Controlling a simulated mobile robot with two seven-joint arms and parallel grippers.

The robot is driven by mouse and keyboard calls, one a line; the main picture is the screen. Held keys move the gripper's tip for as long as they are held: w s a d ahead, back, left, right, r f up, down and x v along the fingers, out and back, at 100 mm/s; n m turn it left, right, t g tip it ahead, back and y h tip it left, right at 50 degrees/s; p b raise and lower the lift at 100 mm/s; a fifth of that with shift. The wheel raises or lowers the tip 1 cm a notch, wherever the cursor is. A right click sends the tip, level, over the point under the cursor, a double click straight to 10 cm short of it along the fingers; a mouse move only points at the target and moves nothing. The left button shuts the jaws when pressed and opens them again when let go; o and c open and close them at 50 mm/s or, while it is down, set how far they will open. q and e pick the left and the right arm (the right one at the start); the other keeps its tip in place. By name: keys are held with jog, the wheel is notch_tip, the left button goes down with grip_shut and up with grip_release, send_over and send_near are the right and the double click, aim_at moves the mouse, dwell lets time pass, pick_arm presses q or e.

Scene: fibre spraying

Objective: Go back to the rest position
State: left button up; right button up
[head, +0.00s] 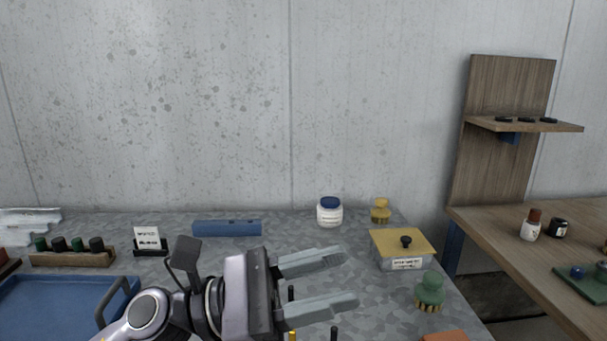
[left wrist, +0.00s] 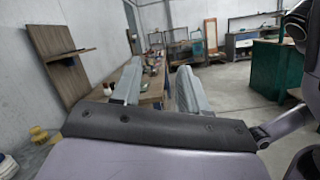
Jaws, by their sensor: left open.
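My left gripper (head: 335,281) is over the grey speckled table (head: 300,239) in the head view. Its two long grey fingers point right and stand well apart, with nothing between them. The same open fingers (left wrist: 157,88) show in the left wrist view, pointing out along a wooden bench into the room. My right gripper is in neither view.
A yellow-lidded box (head: 388,243), a green brush (head: 429,291), a white jar with blue lid (head: 330,213) and a yellow brush (head: 381,211) stand around the fingers. A blue tray (head: 20,287) is at left. A wooden shelf unit (head: 494,150) stands at right.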

pick_arm(q)
jog(key=w+a+f+n+t+y, duration=0.1)
jog(key=w+a+n+t+y, duration=0.25)
jog(key=n+t, duration=0.75)
jog(key=w+a+n+t+y, duration=0.3)
jog(key=a+n+t, duration=0.25)
jog(key=n, duration=0.95)
jog(key=a+f+n+g+y, duration=0.2)
jog(key=a+f+n+y, duration=0.8)
jog(key=f+n+y, duration=0.6)
jog(key=s+a+f+n+g+h, duration=0.1)
jog(key=s+a+f+n+g, duration=0.2)
jog(key=s+f+n+g, duration=0.55)
jog(key=s+a+f+n+g+h, duration=0.1)
jog(key=s+a+f+n+g, duration=0.3)
jog(key=s+f, duration=0.8)
jog(key=w+d+f+t+b, duration=0.1)
jog(key=w+f+t+b, duration=0.1)
jog(key=f, duration=0.3)
jog(key=w+d+f+t+h+b, duration=0.1)
jog(key=w+d+f+t+b, duration=0.1)
jog(key=f+t, duration=0.3)
jog(key=shift+d+f+n+b, duration=0.25)
jog(key=shift+n+b, duration=0.1)
